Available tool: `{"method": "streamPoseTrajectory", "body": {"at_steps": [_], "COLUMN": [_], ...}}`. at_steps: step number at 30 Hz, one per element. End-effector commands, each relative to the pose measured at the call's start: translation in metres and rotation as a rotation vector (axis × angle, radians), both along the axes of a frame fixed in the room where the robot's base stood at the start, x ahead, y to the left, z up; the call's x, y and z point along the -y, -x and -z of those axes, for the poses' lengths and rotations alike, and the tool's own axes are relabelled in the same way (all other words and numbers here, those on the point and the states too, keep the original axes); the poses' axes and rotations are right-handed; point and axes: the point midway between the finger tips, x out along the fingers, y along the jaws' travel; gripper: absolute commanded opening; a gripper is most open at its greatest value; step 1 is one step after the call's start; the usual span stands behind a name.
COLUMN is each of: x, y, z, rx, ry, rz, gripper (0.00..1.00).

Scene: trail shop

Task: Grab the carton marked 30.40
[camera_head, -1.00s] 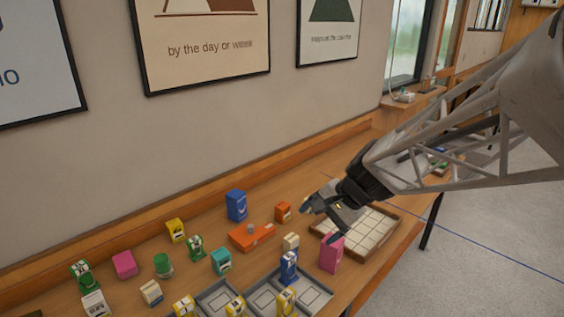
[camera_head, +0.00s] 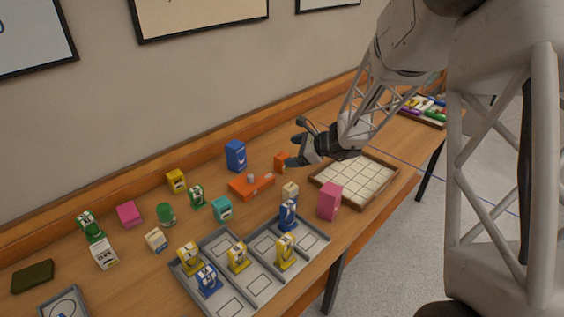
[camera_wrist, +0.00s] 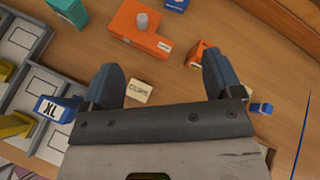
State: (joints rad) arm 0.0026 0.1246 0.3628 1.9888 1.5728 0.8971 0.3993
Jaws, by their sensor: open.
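No marking reading 30.40 is legible, so I cannot tell which carton bears it. My gripper (camera_head: 298,143) is open and empty above the back of the table, near a small orange carton (camera_head: 281,162). In the wrist view, my fingers (camera_wrist: 160,66) point over the table. The orange carton (camera_wrist: 197,58) there shows a small label beside the right fingertip. A cream carton (camera_wrist: 139,91) with blurred lettering lies in view between the fingers; in the head view, a cream carton (camera_head: 290,190) stands behind a blue one. A white carton (camera_head: 104,254) with unclear print stands at the left.
Grey compartment trays (camera_head: 316,229) hold yellow and blue items. An orange block with a grey knob (camera_head: 250,186), a tall blue carton (camera_head: 235,155), and a pink carton (camera_head: 330,201) stand nearby. A gridded wooden tray (camera_head: 358,181) lies right; the wall bounds the back.

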Motion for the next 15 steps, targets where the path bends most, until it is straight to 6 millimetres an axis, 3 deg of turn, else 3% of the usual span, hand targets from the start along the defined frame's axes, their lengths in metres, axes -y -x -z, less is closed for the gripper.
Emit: {"method": "streamPoseTrajectory", "body": {"at_steps": [9, 15], "x": [0.005, 0.010], "y": [-0.068, -0.097], "z": [0.070, 0.107], "rx": [-0.134, -0.196], "ry": [-0.171, -0.253], "rz": [0.239, 0.361], "gripper": [0.85, 0.85]}}
